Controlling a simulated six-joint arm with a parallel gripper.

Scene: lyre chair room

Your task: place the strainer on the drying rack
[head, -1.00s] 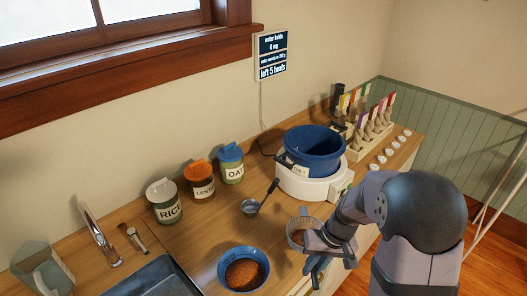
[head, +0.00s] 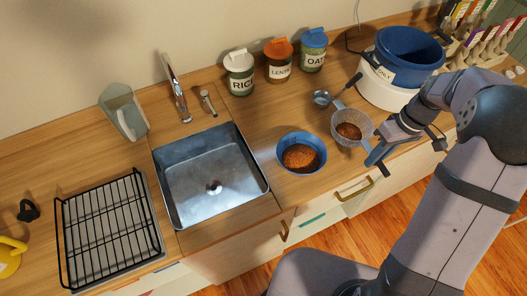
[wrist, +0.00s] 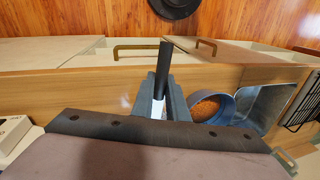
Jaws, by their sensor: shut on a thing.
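The strainer (head: 352,119) is a round mesh bowl just right of the blue bowl in the head view, with brown grains showing in it. My gripper (head: 382,145) is at its right side, shut on its handle. In the wrist view a dark handle (wrist: 163,68) stands between my fingers; the mesh bowl is hidden there. I cannot tell how far the strainer is above the counter. The drying rack (head: 108,228) is a black wire rack over a grey tray at the far left, and it is empty.
A blue bowl (head: 303,140) of orange-brown grains and an empty sink (head: 210,175) with a faucet (head: 178,95) lie between strainer and rack. A ladle (head: 323,98), labelled jars (head: 278,62) and a blue pot (head: 408,48) stand behind. A yellow thing (head: 9,255) is left of the rack.

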